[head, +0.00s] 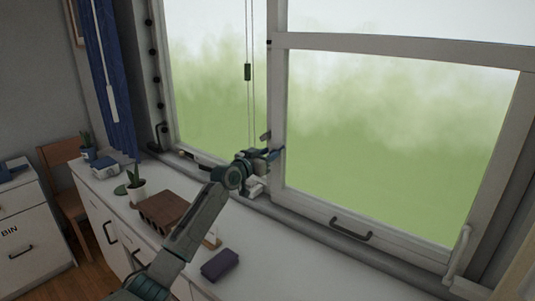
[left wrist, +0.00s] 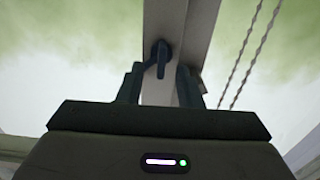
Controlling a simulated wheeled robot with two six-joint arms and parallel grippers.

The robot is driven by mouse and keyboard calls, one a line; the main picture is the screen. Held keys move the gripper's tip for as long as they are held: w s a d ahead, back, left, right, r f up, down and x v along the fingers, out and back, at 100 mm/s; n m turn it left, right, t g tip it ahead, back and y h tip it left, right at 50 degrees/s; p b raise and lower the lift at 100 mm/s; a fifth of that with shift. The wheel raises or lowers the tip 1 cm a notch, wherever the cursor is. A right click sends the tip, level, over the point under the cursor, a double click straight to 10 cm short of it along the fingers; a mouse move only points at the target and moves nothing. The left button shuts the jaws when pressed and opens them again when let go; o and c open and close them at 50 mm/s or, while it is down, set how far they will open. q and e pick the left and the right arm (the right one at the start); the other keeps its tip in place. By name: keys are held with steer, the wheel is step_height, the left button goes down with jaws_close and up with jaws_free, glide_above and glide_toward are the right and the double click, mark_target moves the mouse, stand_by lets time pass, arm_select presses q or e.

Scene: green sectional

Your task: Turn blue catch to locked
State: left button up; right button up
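The blue catch (head: 277,153) sits on the upright bar between the two window panes. In the left wrist view the catch (left wrist: 161,58) looks dark blue, with a round pivot at the top and a lever hanging down. My left gripper (head: 268,147) is at the window bar, right by the catch. In the left wrist view its two fingers stand apart (left wrist: 160,70), one on each side of the lever's lower end, with gaps showing. Whether a finger touches the lever cannot be told. My right gripper is not in view.
Hanging cords (head: 248,110) run down left of the bar. A black handle (head: 351,229) is on the right sash's lower rail. The white counter (head: 255,250) below holds a brown box (head: 161,211), a potted plant (head: 136,190) and a dark purple block (head: 221,265).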

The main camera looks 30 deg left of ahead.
arm_select(q)
steer(key=shift+s+r, duration=0.1)
jaws_close()
steer(key=shift+a+n, duration=0.1)
steer(key=shift+n, duration=0.2)
steer(key=n, duration=0.3)
steer(key=shift+a+p, duration=0.2)
steer(key=shift+p, duration=0.15)
steer(key=n+p, duration=0.1)
steer(key=n, duration=0.2)
steer(key=shift+a+n, duration=0.15)
steer(key=shift+n, duration=0.15)
steer(key=n+p, duration=0.1)
steer(key=n, duration=0.2)
steer(key=f+n+p, duration=0.1)
steer(key=n+p, duration=0.1)
steer(key=n, duration=0.2)
steer(key=n+p, duration=0.1)
steer(key=n, duration=0.2)
steer(key=shift+a+f+n, duration=0.2)
steer(key=shift+a+n, duration=0.1)
steer(key=shift+p, duration=0.3)
